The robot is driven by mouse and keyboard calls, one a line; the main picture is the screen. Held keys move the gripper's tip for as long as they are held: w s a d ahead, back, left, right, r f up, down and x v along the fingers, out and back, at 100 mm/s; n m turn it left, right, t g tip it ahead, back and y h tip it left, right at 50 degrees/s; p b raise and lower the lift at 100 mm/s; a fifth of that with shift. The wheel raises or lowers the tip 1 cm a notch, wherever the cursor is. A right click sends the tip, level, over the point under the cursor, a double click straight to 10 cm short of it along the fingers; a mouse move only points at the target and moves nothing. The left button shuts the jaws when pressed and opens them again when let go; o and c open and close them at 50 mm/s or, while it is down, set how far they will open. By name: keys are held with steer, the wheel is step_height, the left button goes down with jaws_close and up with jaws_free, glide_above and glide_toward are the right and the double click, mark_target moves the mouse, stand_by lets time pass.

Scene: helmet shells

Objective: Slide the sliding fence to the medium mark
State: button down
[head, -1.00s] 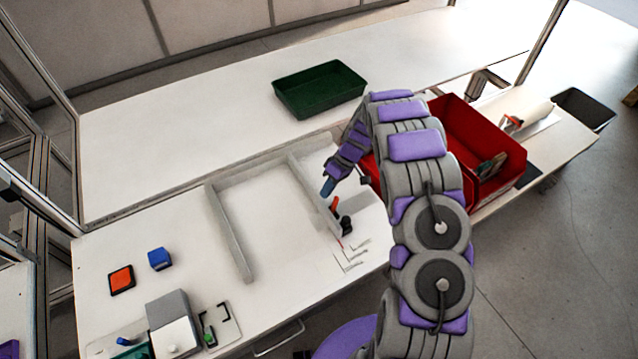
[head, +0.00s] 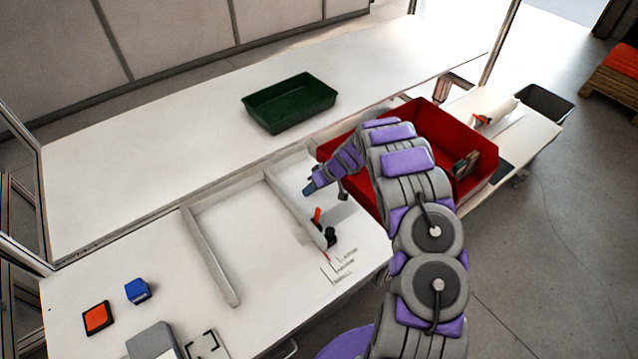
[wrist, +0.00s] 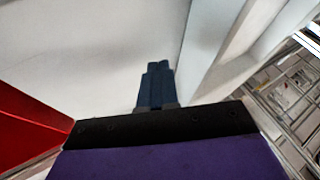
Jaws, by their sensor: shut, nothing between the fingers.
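The sliding fence (head: 290,203) is a pale grey bar on the white bench. It carries an orange-red lever (head: 317,215) and a black knob (head: 330,236) near its front end. Printed size lines (head: 338,268) lie in front of that end; their labels are too small to read. My gripper (head: 309,190) is shut and empty, just right of the fence and behind the lever, apart from it in the head view. In the wrist view its dark blue fingers (wrist: 158,67) are together, with a pale bar (wrist: 205,60) to their right. I cannot tell how high the fingertips are.
A fixed pale bar (head: 212,260) runs along the left, joined to a back rail (head: 228,192). A green tray (head: 290,103) sits behind. Blue (head: 137,290) and orange (head: 98,318) blocks lie front left.

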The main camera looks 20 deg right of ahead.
steer(key=shift+s+a+f+b, duration=0.1)
steer(key=shift+s+a+b, duration=0.15)
steer(key=shift+a, duration=0.75)
steer(key=shift+s+a+f+b, duration=0.1)
steer(key=shift+s+a, duration=0.2)
steer(key=shift+a, duration=0.7)
steer(key=shift+s+a+b, duration=0.25)
steer(key=shift+a+b, duration=0.15)
steer(key=shift+a, duration=0.4)
steer(key=shift+w+d, duration=0.1)
